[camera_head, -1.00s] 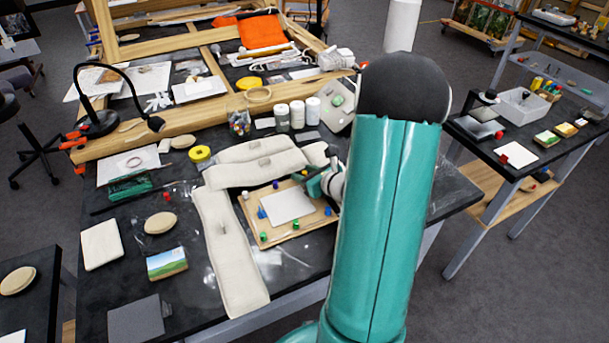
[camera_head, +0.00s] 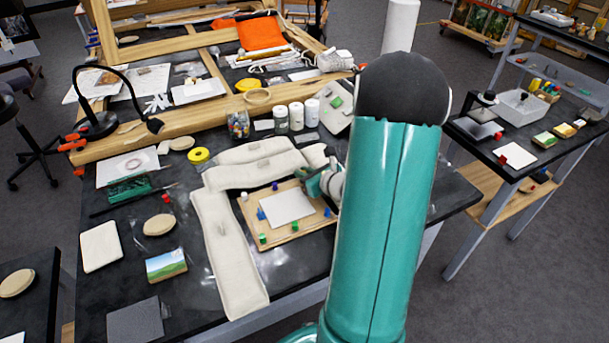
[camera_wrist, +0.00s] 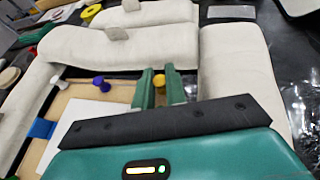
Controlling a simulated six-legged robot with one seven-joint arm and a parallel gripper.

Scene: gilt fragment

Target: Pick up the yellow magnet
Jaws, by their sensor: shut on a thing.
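The yellow magnet (camera_wrist: 159,81) shows between the two green fingers of my gripper (camera_wrist: 160,72) in the wrist view, and the fingers are closed on it. In the head view my gripper (camera_head: 314,183) is at the back right corner of the wooden board (camera_head: 286,238). The yellow magnet cannot be made out there. A white sheet (camera_head: 287,207) lies on the board. Whether the magnet touches the board is not clear.
Blue, green, red and purple magnets stand around the sheet, including a purple one (camera_wrist: 101,84) left of my fingers. Pale padded cushions (camera_head: 231,255) border the board at left and back. White-capped jars (camera_head: 297,116) stand behind. A black lamp (camera_head: 97,122) is at far left.

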